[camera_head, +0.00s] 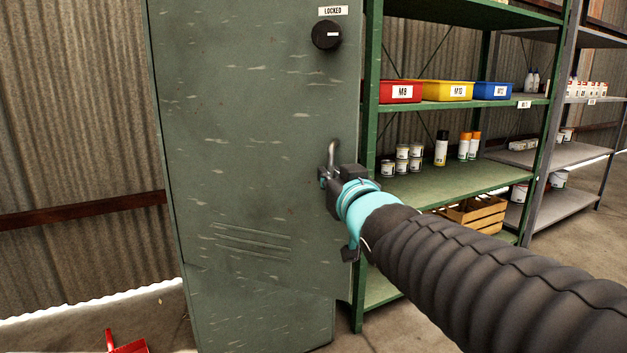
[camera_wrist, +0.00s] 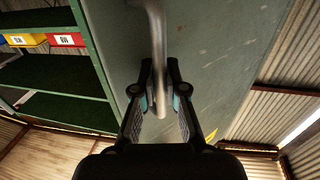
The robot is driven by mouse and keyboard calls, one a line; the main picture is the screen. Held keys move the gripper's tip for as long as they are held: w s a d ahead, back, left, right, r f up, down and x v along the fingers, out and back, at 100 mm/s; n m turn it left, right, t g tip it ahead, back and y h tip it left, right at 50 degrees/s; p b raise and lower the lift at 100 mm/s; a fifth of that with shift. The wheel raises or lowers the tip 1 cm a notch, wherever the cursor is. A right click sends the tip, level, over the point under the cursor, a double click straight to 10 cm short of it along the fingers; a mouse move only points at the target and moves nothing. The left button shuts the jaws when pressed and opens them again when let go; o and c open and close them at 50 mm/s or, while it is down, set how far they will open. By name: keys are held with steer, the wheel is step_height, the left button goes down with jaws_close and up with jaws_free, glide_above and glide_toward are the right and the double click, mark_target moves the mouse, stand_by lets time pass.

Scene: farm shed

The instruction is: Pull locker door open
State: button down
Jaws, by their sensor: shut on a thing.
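The locker door (camera_head: 245,140) is a scuffed grey-green metal panel that fills the centre left of the head view. Its metal handle (camera_head: 333,152) stands on the right side of the door. A dark knob (camera_head: 326,35) sits above the handle under a label reading LOCKED. My gripper (camera_head: 328,178) is at the lower part of the handle. In the wrist view the handle (camera_wrist: 158,50) runs down between the two fingers, and the gripper (camera_wrist: 160,95) is shut on it. The door (camera_wrist: 215,60) also shows behind the fingers. I cannot tell whether the door stands ajar.
A green shelf rack (camera_head: 445,180) stands right of the locker, close to my arm. It holds red (camera_head: 400,91), yellow (camera_head: 447,91) and blue (camera_head: 492,91) bins, cans and a wooden crate (camera_head: 472,213). A red dustpan (camera_head: 130,346) lies on the floor at lower left.

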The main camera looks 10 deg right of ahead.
steer(key=shift+s+a, duration=0.15)
steer(key=shift+s, duration=0.05)
steer(key=c, duration=1.2)
jaws_free()
steer(key=s+d, duration=0.2)
steer(key=s, duration=0.9)
steer(key=shift+s, duration=0.4)
